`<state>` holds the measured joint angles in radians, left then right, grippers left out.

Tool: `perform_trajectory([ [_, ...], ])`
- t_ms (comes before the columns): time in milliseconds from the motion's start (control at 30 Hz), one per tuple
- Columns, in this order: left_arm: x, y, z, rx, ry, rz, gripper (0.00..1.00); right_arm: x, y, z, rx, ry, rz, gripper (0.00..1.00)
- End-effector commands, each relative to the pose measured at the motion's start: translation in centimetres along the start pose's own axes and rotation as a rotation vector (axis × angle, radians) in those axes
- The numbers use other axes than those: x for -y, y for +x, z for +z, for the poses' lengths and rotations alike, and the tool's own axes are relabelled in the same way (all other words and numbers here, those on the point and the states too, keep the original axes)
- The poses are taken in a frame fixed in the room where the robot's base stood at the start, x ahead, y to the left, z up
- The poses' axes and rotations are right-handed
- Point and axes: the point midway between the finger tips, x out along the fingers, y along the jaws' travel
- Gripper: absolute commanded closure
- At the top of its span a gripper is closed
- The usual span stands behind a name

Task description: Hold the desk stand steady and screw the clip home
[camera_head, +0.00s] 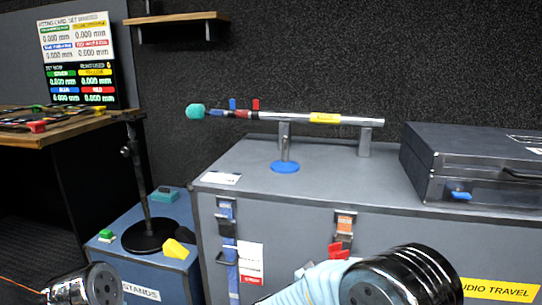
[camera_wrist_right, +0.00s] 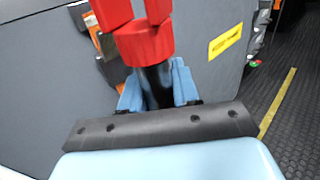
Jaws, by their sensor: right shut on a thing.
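The black desk stand (camera_head: 141,185) stands upright on a blue box (camera_head: 168,286) at the left, on a round base (camera_head: 149,236). Nothing is seen holding it. A red clip with a black lower barrel (camera_wrist_right: 157,82) is held between the light blue fingers of my right gripper (camera_wrist_right: 158,88), its red prongs pointing away from the gripper. In the head view the red clip (camera_head: 338,250) is in front of the grey case, well to the right of the stand. My left forearm shows at the bottom left, but its gripper is outside the picture.
The large grey case (camera_head: 285,190) carries a long microphone (camera_head: 290,116) on metal supports and a dark flight case (camera_head: 475,165). A yellow wedge (camera_head: 180,248), a green block (camera_head: 106,236) and a teal block (camera_head: 165,195) lie around the stand's base. A wooden desk (camera_head: 70,130) is at the left.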

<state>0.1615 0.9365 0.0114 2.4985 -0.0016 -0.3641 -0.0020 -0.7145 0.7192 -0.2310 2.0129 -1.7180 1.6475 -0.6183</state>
Motion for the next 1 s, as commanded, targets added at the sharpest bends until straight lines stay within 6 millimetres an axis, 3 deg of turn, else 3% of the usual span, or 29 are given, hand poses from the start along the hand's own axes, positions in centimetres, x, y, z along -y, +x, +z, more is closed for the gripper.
perform_trajectory([
  [33, -0.1, -0.2, 0.0, 0.001, 0.001, 0.001, 0.00, 0.3, 0.2, -3.0, 0.003, -0.018, 0.015, 1.00],
  [100, -0.2, -0.3, 0.0, 0.001, 0.001, 0.001, 0.00, 1.1, 0.4, -6.7, 0.002, -0.017, 0.032, 1.00],
  [200, -0.3, -0.4, 0.1, 0.002, 0.002, 0.002, 0.00, 2.5, 0.6, -11.2, 0.003, -0.014, 0.049, 1.00],
  [300, -0.3, -0.5, 0.1, 0.003, 0.002, 0.002, 0.00, 4.0, 0.7, -14.4, 0.002, -0.009, 0.054, 1.00],
  [400, -0.4, -0.5, 0.1, 0.003, 0.002, 0.003, 0.00, 5.1, 0.8, -16.4, 0.003, -0.003, 0.055, 1.00],
  [567, -0.4, -0.5, 0.1, 0.003, 0.003, 0.003, 0.00, 5.8, 0.8, -17.6, 0.003, 0.003, 0.054, 1.00],
  [1000, -0.4, -0.5, 0.1, 0.003, 0.003, 0.003, 0.00, 5.8, 0.8, -17.5, 0.004, 0.006, 0.054, 1.00],
])
